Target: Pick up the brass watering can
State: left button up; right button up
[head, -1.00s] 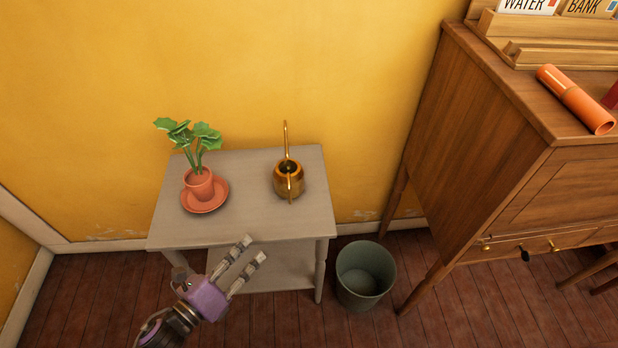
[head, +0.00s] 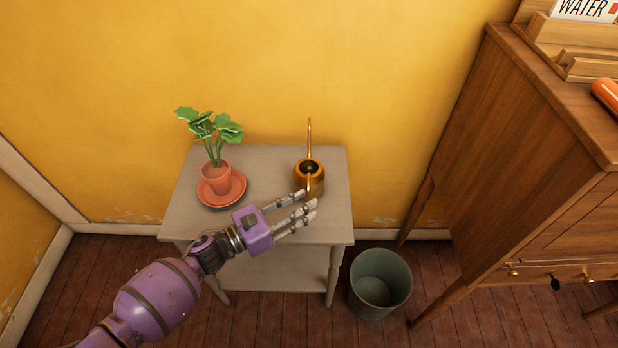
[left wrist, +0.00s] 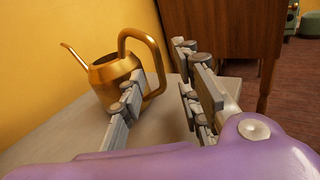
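The brass watering can (head: 309,181) stands upright on the grey side table (head: 200,222), near its back right. Its thin spout points up toward the wall in the head view. In the left wrist view the can (left wrist: 112,75) shows its looped handle on the near side. My left gripper (head: 306,204) is open in front of the can, at the handle side. The other finger is apart to the right. My right gripper is out of view.
A potted plant (head: 216,176) on a terracotta saucer (head: 236,190) stands left of the can. A grey-green bin (head: 380,283) is on the floor right of the table. A wooden desk (head: 500,160) stands at the right. The yellow wall is behind.

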pick_arm(q)
grip_shut()
dwell(0.3)
jog(key=shift+r, duration=0.15)
jog(key=shift+r, duration=0.1)
